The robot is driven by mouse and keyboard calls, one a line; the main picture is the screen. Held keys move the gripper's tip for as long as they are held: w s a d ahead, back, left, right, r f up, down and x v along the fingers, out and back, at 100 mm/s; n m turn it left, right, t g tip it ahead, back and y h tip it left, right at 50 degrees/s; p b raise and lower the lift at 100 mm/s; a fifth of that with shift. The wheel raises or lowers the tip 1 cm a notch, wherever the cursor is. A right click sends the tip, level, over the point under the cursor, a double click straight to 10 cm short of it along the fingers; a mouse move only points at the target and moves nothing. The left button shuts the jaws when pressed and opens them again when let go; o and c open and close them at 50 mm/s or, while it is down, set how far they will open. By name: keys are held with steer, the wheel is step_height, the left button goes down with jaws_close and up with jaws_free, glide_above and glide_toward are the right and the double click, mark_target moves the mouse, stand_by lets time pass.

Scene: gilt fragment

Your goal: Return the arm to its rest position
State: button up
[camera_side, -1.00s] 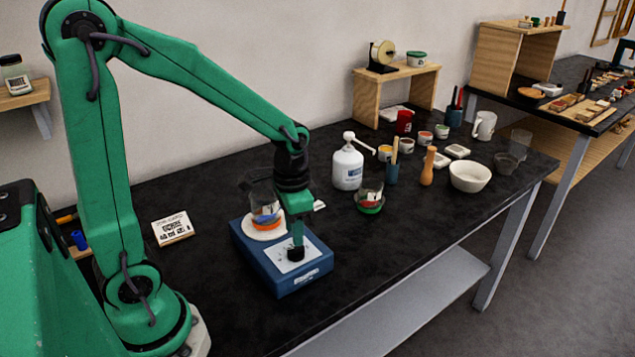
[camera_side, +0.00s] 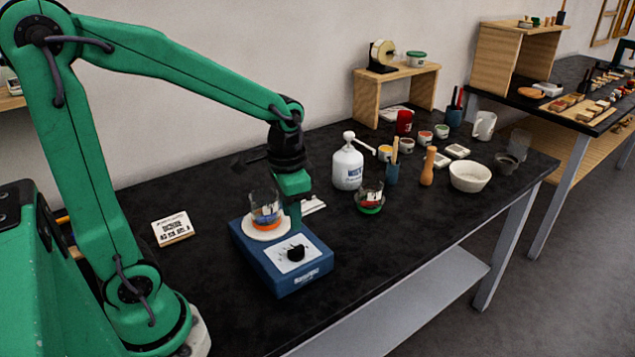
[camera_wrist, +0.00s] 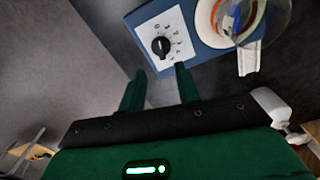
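My gripper (camera_side: 294,210) hangs above the blue hot plate (camera_side: 290,285), pointing down, apart from its black knob (camera_side: 296,253). In the wrist view my gripper (camera_wrist: 159,76) has its two green fingers spread with nothing held between them. The knob (camera_wrist: 161,46) shows beyond the fingertips, on a white numbered dial panel (camera_wrist: 150,30). A glass beaker (camera_side: 264,205) with blue and orange in it stands on the hot plate's round white top (camera_side: 262,232). My gripper is close to the beaker's right side in the side view; whether they touch is hard to tell.
A white pump bottle (camera_side: 347,168) and a small glass with green and red (camera_side: 369,198) stand right of the hot plate. A white card (camera_side: 172,228) lies to its left. A white bowl (camera_side: 469,177) and several small pots stand farther right. The black table's front is clear.

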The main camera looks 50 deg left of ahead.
steer(key=s+d+r+n+t, duration=0.2)
steer(key=s+r+t, duration=0.3)
steer(key=s+r, duration=0.3)
steer(key=shift+r+n, duration=0.3)
steer(key=shift+r, duration=0.15)
stand_by(1.0)
